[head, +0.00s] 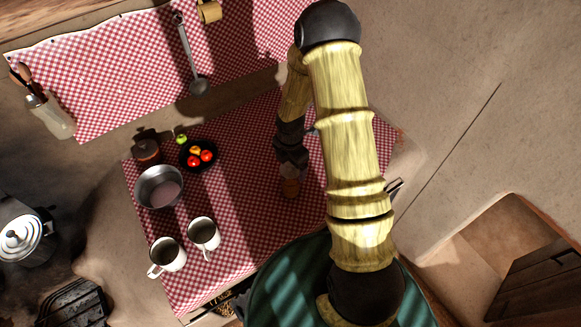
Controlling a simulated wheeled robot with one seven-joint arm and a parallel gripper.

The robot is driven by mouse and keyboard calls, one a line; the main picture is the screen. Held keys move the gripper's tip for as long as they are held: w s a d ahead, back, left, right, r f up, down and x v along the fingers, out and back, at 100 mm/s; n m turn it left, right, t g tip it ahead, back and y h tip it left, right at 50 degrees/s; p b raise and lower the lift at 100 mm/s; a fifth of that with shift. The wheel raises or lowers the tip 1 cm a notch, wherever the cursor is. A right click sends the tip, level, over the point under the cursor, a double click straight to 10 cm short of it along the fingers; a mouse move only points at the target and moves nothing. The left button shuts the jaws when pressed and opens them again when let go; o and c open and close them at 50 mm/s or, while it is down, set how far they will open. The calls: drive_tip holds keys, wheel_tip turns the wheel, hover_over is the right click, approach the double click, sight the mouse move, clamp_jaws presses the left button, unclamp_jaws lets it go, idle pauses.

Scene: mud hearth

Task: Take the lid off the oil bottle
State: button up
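My gripper (291,167) hangs over the right part of the checked table, at the end of my arm. It is dark and small here, and I cannot see whether its fingers are open or shut. A small brown-orange thing (290,187) shows right at the fingertips. It may be the oil bottle or its lid, but it is too dim to tell, and so is whether the gripper touches it. No other oil bottle can be made out, and my arm hides part of the table's right side.
A red-checked cloth (240,225) covers the table. On its left stand two white mugs (168,257), a metal pot (159,188), a brown lidded jar (146,151) and a black plate (185,163) with vegetables. A ladle (198,84) hangs behind. The front middle is clear.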

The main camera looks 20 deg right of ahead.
drive_tip(key=c, duration=0.9)
wheel_tip(320, 180, up, 10)
drive_tip(key=shift+r+b, duration=0.1)
drive_tip(key=shift+b, duration=1)
